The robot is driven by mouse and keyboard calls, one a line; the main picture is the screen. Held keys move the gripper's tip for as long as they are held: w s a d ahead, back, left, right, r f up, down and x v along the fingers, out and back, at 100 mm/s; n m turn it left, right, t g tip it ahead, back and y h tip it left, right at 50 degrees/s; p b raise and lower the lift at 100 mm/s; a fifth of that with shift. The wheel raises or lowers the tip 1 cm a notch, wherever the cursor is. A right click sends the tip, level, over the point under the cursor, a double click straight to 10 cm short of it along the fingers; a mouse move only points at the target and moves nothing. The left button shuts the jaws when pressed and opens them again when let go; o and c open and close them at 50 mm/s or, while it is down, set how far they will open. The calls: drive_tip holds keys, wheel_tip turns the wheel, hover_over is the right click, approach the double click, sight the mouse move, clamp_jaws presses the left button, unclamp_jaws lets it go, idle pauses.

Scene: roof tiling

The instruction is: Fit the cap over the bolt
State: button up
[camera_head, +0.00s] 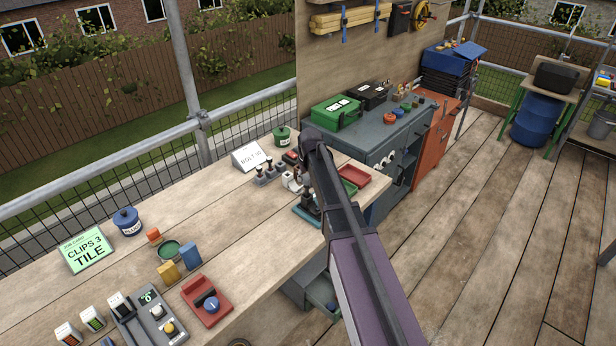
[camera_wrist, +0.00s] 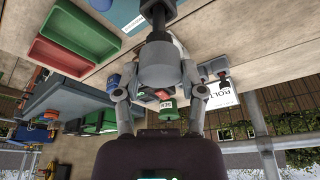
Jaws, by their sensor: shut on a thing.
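My gripper (camera_wrist: 155,88) is shut on a grey cylindrical cap (camera_wrist: 160,68), with one finger on each side of it. A narrower grey part shows at the cap's far end. A dark upright piece, likely the bolt (camera_wrist: 161,10), is in line beyond it at the top of the wrist view. I cannot tell whether cap and bolt touch. In the camera_head view a teal base with dark posts (camera_head: 307,207) stands at the bench's right end, beside my arm. My gripper is mostly hidden there behind the arm.
A red tray (camera_wrist: 73,38) and a green tray (camera_wrist: 60,58) lie close by. The middle of the bench (camera_head: 235,225) is mostly clear.

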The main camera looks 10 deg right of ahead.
drive_tip(key=shift+f+b, duration=0.3)
drive_tip(key=shift+f, duration=0.2)
drive_tip(key=shift+f+b, duration=0.55)
idle(2.0)
drive_tip(key=o, duration=0.8)
drive_tip(key=shift+s+r, duration=0.1)
drive_tip(key=shift+r, duration=0.1)
drive_tip(key=shift+r+p, duration=3.35)
drive_tip(key=shift+p, duration=0.2)
drive_tip(key=s+g, duration=0.1)
drive_tip(key=s, duration=0.8)
drive_tip(key=s+g, duration=0.1)
drive_tip(key=s, duration=0.9)
drive_tip(key=s+g, duration=0.1)
drive_tip(key=s, duration=0.9)
drive_tip(key=shift+d+f, duration=0.25)
drive_tip(key=shift+f, duration=0.1)
